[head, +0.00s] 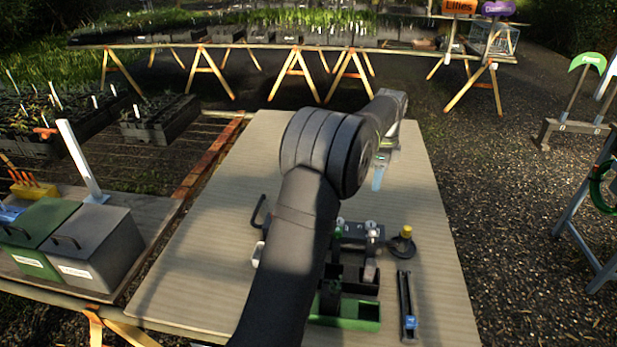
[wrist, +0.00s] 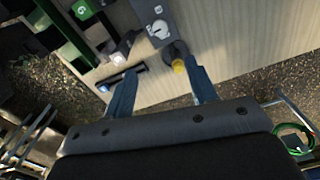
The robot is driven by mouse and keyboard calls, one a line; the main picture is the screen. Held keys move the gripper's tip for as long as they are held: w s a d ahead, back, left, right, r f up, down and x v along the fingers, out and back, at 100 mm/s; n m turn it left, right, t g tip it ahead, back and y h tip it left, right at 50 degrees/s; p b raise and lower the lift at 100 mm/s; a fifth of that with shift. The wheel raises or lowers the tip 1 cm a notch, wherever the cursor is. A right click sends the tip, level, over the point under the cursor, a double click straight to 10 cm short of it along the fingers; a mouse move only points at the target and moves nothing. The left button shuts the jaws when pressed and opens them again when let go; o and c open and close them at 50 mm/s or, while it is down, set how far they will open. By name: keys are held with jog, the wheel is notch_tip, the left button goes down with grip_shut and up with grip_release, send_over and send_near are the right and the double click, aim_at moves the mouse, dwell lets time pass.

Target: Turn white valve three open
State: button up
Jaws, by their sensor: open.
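A dark valve block (head: 352,232) sits on the table below my gripper. It bears pale knobs, one at its right (head: 371,227) and one at its left (head: 340,223). I cannot read which one is valve three. My gripper (head: 379,176) is raised above the table beyond the block; in the wrist view its two blue fingers (wrist: 161,74) are apart with nothing held between them. My arm hides part of the block's left side.
A yellow-capped dark fitting (head: 407,233) stands right of the block. Dark and green bins (head: 345,312) lie nearer, beside a slim black-and-blue tool (head: 408,310). Grey (head: 92,248) and green (head: 38,238) boxes stand left. The table's far right is clear.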

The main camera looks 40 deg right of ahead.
aim_at(371, 223)
notch_tip(371, 223, down, 18)
jog(key=shift+r, duration=0.25)
dwell(0.3)
jog(key=c, duration=1)
